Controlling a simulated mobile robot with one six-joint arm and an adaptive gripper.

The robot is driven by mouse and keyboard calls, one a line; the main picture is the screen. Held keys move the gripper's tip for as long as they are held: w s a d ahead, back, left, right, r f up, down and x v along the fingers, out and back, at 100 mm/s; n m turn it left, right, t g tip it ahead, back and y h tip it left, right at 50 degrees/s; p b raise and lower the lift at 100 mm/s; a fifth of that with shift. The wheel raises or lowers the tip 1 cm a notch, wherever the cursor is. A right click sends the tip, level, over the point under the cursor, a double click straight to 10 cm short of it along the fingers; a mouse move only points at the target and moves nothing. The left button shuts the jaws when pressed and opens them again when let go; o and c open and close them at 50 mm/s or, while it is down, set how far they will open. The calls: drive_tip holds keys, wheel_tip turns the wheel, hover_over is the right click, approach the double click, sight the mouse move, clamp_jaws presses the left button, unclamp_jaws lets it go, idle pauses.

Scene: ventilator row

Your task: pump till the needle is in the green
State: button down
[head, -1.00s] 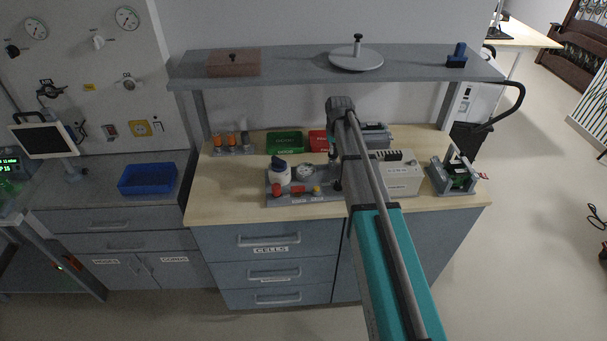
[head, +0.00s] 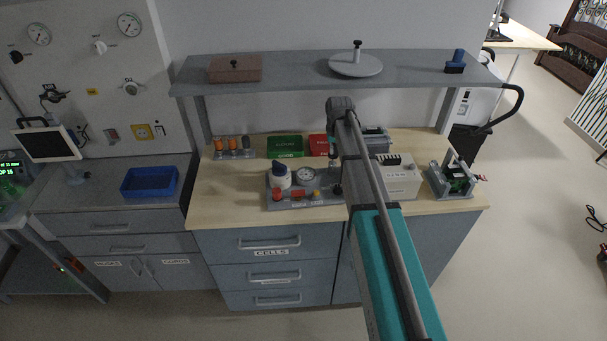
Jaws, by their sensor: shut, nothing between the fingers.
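A grey board (head: 330,201) on the wooden bench top carries a round white-faced gauge (head: 305,176). The gauge's needle and any green band are too small to read. To its left stands a white bottle-like part (head: 280,180) with a dark blue top (head: 278,168). Red knobs or blocks (head: 277,195) and a small yellow-orange knob (head: 317,194) sit along the board's front. My gripper (head: 336,187) points down near the board's right part, right of the gauge. It looks dark, small and shut with nothing held. My arm hides part of the board's right end.
Green (head: 285,146) and red (head: 318,144) bins stand behind. A grey shelf (head: 300,72) overhangs the bench. Bare bench top lies left of the board.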

drive_tip(key=shift+f, duration=0.15)
idle(0.3)
drive_tip(key=shift+f+b, duration=1.25)
drive_tip(key=shift+b, duration=0.2)
drive_tip(key=shift+r, duration=0.15)
drive_tip(key=shift+r+p, duration=1.25)
drive_tip(key=shift+p, duration=0.2)
drive_tip(key=shift+f, duration=0.2)
